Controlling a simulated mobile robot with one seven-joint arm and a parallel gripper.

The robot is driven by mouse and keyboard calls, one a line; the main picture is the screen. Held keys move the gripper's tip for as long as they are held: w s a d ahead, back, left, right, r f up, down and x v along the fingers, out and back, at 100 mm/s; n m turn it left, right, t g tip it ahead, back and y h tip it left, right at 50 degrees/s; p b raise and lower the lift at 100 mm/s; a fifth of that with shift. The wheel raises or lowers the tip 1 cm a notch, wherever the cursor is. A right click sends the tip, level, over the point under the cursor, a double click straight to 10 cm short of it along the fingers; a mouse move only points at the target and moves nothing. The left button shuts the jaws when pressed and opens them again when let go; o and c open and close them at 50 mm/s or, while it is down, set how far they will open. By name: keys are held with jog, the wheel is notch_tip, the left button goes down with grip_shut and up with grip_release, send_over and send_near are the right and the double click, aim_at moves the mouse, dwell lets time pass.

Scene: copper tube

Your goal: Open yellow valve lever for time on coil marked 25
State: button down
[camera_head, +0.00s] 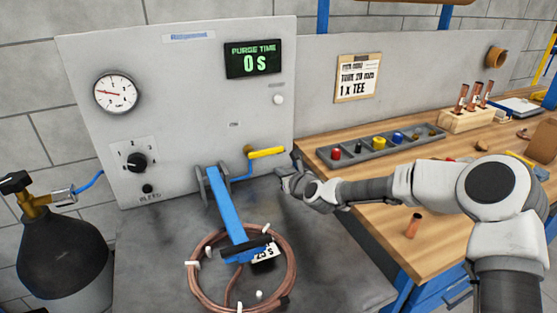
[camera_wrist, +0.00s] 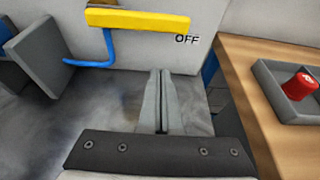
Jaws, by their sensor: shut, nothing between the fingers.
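The yellow valve lever (camera_head: 267,153) lies horizontal on the grey panel, above a blue hose. In the wrist view the lever (camera_wrist: 140,19) is at the top, with the word OFF under its right end. My gripper (camera_head: 297,163) is just right of and slightly below the lever's right end, apart from it. In the wrist view its fingers (camera_wrist: 160,75) are together and empty, below the lever. The copper coil (camera_head: 205,290) lies below the panel with a blue bar over it. A tag (camera_head: 265,254) on it appears upside down and reads 25. The purge time display (camera_head: 253,59) reads 0 s.
A wooden bench (camera_head: 375,220) on the right holds a grey tray (camera_head: 365,157) of coloured caps and a copper piece (camera_head: 413,226). A gauge (camera_head: 116,94) and black knob (camera_head: 137,162) are on the panel. A dark gas cylinder (camera_head: 62,255) stands left.

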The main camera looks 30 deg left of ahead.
aim_at(266, 152)
jog(key=x, duration=0.2)
jog(key=shift+w+a+f, duration=0.15)
jog(key=shift+a, duration=0.15)
notch_tip(266, 152, up, 3)
jog(key=shift+d+f, duration=0.1)
jog(key=shift+r, duration=0.65)
